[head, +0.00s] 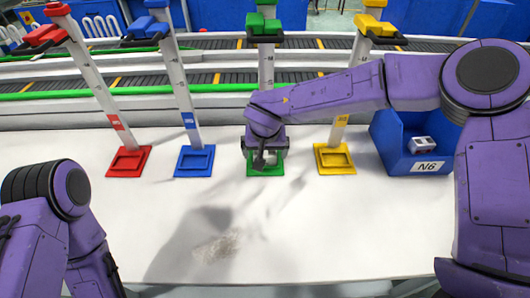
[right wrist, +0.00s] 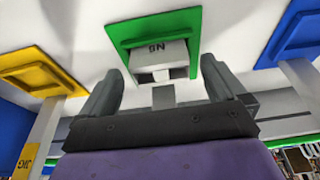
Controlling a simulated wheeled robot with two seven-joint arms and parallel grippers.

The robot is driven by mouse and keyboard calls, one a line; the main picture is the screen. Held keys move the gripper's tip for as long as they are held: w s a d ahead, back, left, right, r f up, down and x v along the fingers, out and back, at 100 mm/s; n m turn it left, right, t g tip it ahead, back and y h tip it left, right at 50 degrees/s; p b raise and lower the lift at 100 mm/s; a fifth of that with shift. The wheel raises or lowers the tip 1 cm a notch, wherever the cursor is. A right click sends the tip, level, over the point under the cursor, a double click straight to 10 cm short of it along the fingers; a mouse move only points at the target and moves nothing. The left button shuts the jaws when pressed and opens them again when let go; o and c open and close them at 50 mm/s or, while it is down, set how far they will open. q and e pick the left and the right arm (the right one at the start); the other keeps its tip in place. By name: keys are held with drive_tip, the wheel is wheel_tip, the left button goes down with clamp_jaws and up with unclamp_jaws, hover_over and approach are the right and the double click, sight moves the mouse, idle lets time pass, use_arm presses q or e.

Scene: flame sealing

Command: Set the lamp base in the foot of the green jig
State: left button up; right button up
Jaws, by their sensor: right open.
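The green jig (head: 265,70) stands in the middle of the row, with its square green foot (head: 252,169) on the table. The foot also shows in the right wrist view (right wrist: 124,35). A whitish-grey block marked N6, which looks like the lamp base (right wrist: 158,55), is inside the green foot's outline. I cannot tell how deep it sits. My right gripper (head: 264,163) is over the foot and hides most of it in the head view. Its fingers (right wrist: 160,88) are open, spread to either side of the block's near end. My left gripper is out of view.
A red jig (head: 128,162), a blue jig (head: 194,162) and a yellow jig (head: 334,160) stand beside the green one. A blue bin (head: 428,167) labelled N6 holds a small white part (head: 422,145). The front of the white table (head: 330,235) is clear.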

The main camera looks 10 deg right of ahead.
drive_tip(key=v, duration=0.7)
